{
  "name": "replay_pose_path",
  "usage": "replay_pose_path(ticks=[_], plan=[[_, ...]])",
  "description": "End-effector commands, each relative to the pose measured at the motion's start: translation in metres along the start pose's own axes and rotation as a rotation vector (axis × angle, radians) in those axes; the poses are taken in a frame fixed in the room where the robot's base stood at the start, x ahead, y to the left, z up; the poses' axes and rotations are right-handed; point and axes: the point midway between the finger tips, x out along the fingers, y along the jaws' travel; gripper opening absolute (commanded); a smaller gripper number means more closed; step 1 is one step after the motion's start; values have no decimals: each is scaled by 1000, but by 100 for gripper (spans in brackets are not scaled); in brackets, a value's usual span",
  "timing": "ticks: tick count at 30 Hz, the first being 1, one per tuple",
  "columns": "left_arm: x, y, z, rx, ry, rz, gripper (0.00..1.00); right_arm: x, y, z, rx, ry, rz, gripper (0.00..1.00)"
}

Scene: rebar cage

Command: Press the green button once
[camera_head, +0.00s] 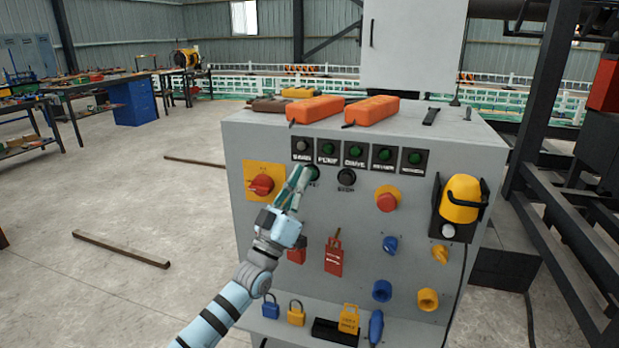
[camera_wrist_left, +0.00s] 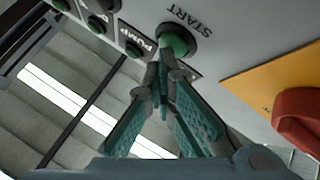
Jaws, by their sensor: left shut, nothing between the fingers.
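The green button (camera_head: 314,171) sits on the grey panel under the row of indicator lamps, partly covered by my fingertips. In the left wrist view the green button (camera_wrist_left: 178,43) stands in a dark ring beside the word START. My left gripper (camera_head: 302,172) is shut and empty, with its fingertips at the button. In the left wrist view the closed fingertips (camera_wrist_left: 164,62) overlap the button's lower left edge; I cannot tell whether they touch it. My right gripper is not in view.
A black STOP button (camera_head: 346,177) is just right of the green one. A red rotary switch (camera_head: 261,185) on a yellow plate is to the left, and a red knob (camera_head: 387,202) to the right. Orange boxes (camera_head: 315,109) lie on the cabinet top. Padlocks (camera_head: 296,313) stand on the lower shelf.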

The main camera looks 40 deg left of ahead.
Motion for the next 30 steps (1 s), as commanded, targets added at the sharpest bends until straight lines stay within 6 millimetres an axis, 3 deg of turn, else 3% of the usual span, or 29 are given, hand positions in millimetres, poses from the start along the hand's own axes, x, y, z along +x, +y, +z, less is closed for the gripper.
replay_pose_path(ticks=[21,30], plan=[[3,-2,2,1,0,0,0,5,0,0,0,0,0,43],[-3,4,-5,1,-2,-1,0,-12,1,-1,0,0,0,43]])
